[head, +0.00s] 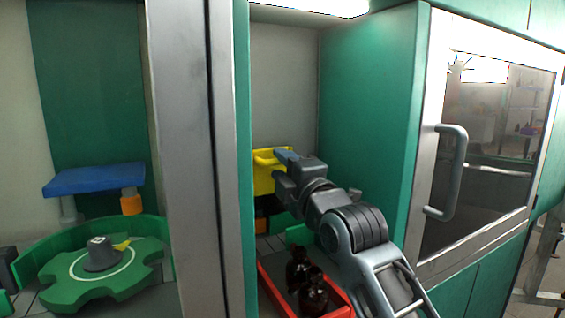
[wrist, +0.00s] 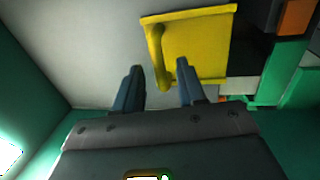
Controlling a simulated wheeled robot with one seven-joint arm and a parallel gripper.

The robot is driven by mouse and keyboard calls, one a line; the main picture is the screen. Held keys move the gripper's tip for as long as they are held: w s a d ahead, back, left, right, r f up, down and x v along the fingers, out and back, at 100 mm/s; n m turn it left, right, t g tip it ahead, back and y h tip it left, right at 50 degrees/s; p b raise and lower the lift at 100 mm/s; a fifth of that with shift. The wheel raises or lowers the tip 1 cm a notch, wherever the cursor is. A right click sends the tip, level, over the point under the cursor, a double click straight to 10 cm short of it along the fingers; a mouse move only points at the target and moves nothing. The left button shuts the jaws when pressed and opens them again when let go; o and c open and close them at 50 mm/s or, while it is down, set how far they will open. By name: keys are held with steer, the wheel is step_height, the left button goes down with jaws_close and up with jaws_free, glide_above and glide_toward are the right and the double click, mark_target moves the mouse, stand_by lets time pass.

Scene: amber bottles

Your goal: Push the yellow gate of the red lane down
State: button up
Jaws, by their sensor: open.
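The yellow gate (head: 264,178) stands upright at the back of the cabinet, above the far end of the red lane (head: 277,291). In the wrist view the gate (wrist: 205,45) shows as a yellow plate with a bar handle (wrist: 157,58) along its left side. My gripper (head: 283,163) is at the gate's right edge in the head view and hides part of it. In the wrist view my gripper (wrist: 158,78) is open, with the handle's end between the two fingertips. I cannot tell whether a finger touches it.
Dark amber bottles (head: 313,290) stand in the red lane below my arm. A grey cabinet post (head: 195,160) is on the left, with a green star wheel (head: 103,275) beyond it. A handled glass door (head: 480,150) is on the right.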

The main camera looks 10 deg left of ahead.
steer(key=shift+w+a, duration=0.1)
steer(key=shift+c, duration=0.3)
jaws_close()
stand_by(0.4)
